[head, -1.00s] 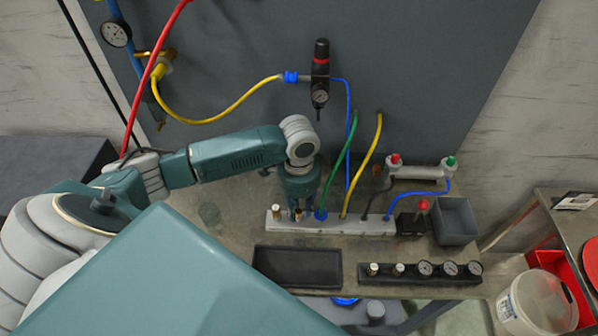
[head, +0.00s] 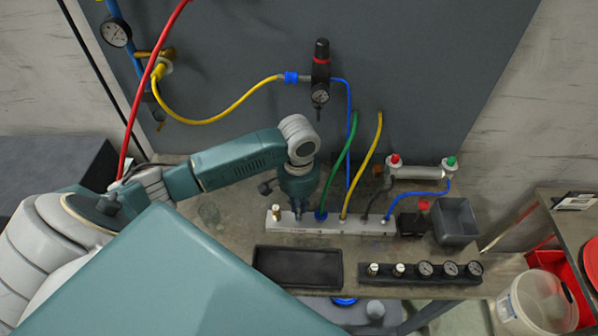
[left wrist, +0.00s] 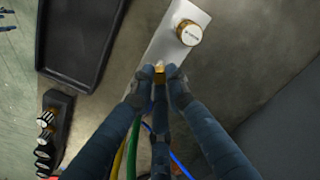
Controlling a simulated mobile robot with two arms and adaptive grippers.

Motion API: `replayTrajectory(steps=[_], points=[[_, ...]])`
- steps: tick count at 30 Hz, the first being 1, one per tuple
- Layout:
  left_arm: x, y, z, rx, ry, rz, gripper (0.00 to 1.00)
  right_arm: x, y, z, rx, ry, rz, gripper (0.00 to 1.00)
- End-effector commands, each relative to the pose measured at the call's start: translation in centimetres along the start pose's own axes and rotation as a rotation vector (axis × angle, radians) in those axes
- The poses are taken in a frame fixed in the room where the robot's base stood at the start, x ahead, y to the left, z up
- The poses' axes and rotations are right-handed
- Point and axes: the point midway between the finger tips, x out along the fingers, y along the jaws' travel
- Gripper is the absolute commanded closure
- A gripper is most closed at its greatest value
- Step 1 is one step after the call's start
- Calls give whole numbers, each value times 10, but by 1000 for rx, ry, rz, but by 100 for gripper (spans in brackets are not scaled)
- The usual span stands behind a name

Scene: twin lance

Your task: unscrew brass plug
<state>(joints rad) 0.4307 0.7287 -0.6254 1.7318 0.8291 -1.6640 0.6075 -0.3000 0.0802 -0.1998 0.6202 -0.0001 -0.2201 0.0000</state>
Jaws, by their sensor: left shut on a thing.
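The pale manifold block (head: 335,226) lies on the bench, with coloured hoses rising from its ports. My left gripper (head: 297,212) points down at the manifold near its left end. In the left wrist view its dark fingers (left wrist: 160,76) are shut on a small brass plug (left wrist: 160,70), most of which they hide. A second brass fitting (head: 277,212) stands in the manifold's left end, apart from the fingers; it also shows in the left wrist view as a round brass cap (left wrist: 188,33). Whether the gripped plug is loose in its port cannot be told. My right gripper is out of view.
A black empty tray (head: 298,268) lies in front of the manifold. Right of it is a dark rack (head: 410,280) with fittings and gauges. A grey bin (head: 455,221) stands at the bench's right. Green (head: 340,160) and yellow (head: 364,160) hoses rise close beside my gripper.

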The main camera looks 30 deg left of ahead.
Motion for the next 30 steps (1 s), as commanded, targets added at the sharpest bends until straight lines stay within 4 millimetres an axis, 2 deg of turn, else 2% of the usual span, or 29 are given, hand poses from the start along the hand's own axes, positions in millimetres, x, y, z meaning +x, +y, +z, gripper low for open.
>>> replayTrajectory(steps=[21,25,30], points=[[1,6,2,-1358,-12,6,100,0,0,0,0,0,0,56],[0,4,2,-1496,-10,3,100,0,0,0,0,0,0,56],[0,3,2,-1515,-8,1,100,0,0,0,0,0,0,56]])
